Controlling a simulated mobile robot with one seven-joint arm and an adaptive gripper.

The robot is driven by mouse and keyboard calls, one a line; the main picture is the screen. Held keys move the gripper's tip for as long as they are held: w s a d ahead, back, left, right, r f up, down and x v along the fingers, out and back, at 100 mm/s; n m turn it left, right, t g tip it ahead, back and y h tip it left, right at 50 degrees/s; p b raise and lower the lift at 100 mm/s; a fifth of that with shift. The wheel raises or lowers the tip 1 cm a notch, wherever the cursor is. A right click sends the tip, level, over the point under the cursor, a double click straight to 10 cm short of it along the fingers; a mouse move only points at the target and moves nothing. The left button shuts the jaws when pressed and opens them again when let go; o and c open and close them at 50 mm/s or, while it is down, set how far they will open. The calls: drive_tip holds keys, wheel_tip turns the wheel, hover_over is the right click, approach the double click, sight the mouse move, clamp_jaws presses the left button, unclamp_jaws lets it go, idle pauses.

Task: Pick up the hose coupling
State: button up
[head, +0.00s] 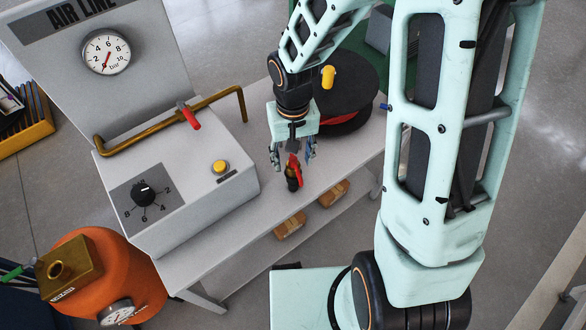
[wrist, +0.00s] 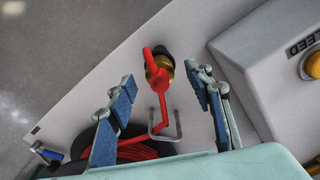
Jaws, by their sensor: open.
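The hose coupling appears to be the small brass and black fitting with a red lever (head: 293,180) on the light bench top near its front edge; it also shows in the wrist view (wrist: 160,66). My gripper (head: 293,157) is open and points down just above it. In the wrist view the coupling lies between the lines of the two blue-padded fingers, a little beyond their tips, and neither finger visibly touches it.
A grey control box (head: 180,185) with a brass pipe, dial and yellow button stands left on the bench (head: 335,172). A black round reel (head: 345,85) with red hose lies behind my gripper. Brown packages (head: 290,224) sit on the lower shelf. An orange tank (head: 105,275) stands lower left.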

drive_tip(key=shift+f, duration=0.8)
drive_tip(key=shift+c, duration=0.6)
clamp_jaws()
drive_tip(key=shift+r, duration=0.25)
